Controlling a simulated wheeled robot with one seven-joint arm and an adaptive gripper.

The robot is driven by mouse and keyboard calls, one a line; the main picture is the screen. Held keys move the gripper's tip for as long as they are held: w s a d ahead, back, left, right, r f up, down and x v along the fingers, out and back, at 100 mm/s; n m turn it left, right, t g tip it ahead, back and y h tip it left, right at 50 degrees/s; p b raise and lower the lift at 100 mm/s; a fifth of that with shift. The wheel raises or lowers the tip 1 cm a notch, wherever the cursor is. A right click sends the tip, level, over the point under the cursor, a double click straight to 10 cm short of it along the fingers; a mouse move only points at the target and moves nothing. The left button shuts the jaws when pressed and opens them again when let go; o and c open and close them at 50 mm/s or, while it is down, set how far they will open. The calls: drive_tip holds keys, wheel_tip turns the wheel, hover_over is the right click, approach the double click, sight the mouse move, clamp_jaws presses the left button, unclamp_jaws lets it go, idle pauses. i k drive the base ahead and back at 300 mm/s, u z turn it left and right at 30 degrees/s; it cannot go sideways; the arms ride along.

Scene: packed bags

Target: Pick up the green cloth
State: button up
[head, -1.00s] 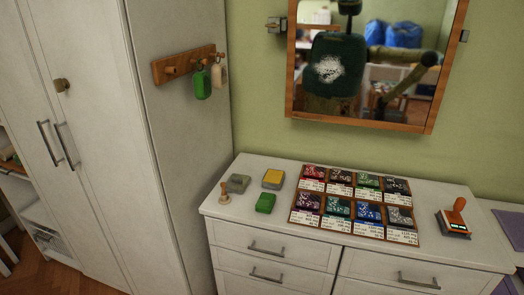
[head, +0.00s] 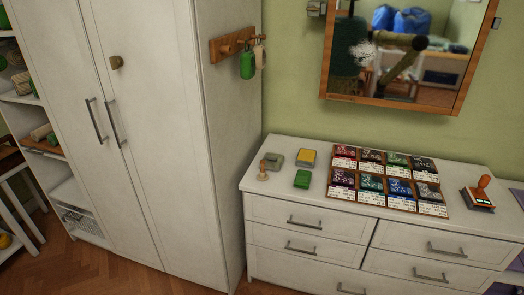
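Several green things show in the head view, and I cannot tell for certain which is the cloth. A green item (head: 247,66) hangs from the wooden peg rail on the side of the white wardrobe. A small green block-like item (head: 302,179) lies on the white dresser top, left of the card rows. Another small green thing (head: 52,138) sits on the open shelves at the left. My gripper is not directly in view, and nothing shows it touching any of these.
The white dresser (head: 262,146) carries a yellow-topped box (head: 308,157), a grey-green block (head: 274,160), a small wooden stamp (head: 263,172), rows of cards (head: 387,179) and an orange-handled stamp (head: 480,193). A mirror (head: 406,101) hangs above. Wooden floor (head: 120,262) is clear before the wardrobe (head: 150,120).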

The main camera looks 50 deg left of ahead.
sight(303, 178)
drive_tip(key=u, duration=1.6)
